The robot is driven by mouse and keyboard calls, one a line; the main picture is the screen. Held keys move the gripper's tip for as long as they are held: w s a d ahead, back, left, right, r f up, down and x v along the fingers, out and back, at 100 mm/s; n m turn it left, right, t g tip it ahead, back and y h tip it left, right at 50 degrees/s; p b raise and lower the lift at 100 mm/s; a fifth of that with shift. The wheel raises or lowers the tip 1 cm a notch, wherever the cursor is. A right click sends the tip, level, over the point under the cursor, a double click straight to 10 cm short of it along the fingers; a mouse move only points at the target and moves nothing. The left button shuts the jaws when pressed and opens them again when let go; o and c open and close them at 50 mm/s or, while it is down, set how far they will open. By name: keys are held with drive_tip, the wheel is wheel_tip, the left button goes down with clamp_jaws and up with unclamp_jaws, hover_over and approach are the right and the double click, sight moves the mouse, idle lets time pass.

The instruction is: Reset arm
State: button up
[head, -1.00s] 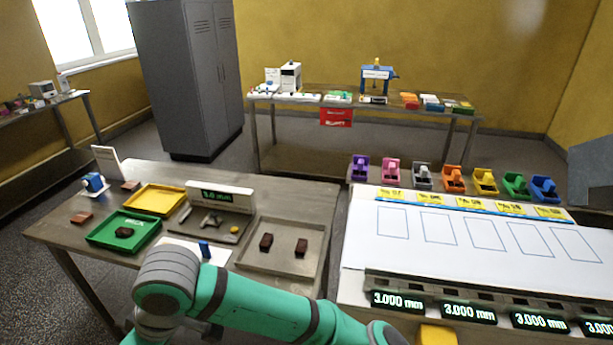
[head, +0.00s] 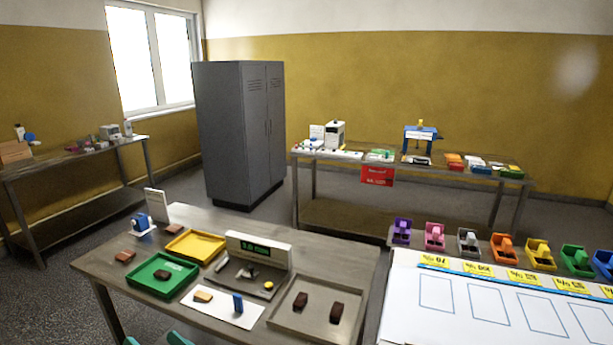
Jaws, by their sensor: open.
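On that table a green tray (head: 136,281) holds a dark brown piece (head: 162,275). A yellow tray (head: 212,240) behind it looks empty. A grey metal tray (head: 318,321) holds two dark brown pieces (head: 300,300). A white sheet (head: 226,309) bears a light tan piece (head: 203,296) and a small upright blue object (head: 238,303).
A gauge with a green display (head: 258,249) stands mid-table. A white work surface (head: 408,305) with colored bins (head: 435,236) lies right. A back bench (head: 340,213), a left bench (head: 75,165) and a grey locker (head: 238,130) stand behind. Open floor lies between them.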

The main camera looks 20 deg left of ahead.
drive_tip(key=w+d+f+m+t+h, duration=0.4)
drive_tip(key=d+f+m+t+h, duration=0.2)
drive_tip(key=d+f+m+t, duration=0.55)
drive_tip(key=s+d+f+h, duration=0.4)
drive_tip(key=d+f, duration=0.1)
drive_tip(key=d, duration=0.2)
drive_tip(key=s+d+f+h, duration=0.3)
drive_tip(key=d+f, duration=0.2)
drive_tip(key=d, duration=0.2)
drive_tip(key=s+d+f+n+h, duration=0.1)
drive_tip(key=s+d+n+h, duration=0.1)
drive_tip(key=s+d, duration=0.5)
drive_tip(key=s+d+f+n+g+h, duration=0.1)
drive_tip(key=s+d+n+h, duration=0.1)
drive_tip(key=s+d, duration=0.5)
drive_tip(key=s, duration=0.4)
drive_tip(key=shift+s+f, duration=0.15)
drive_tip(key=shift+f, duration=0.05)
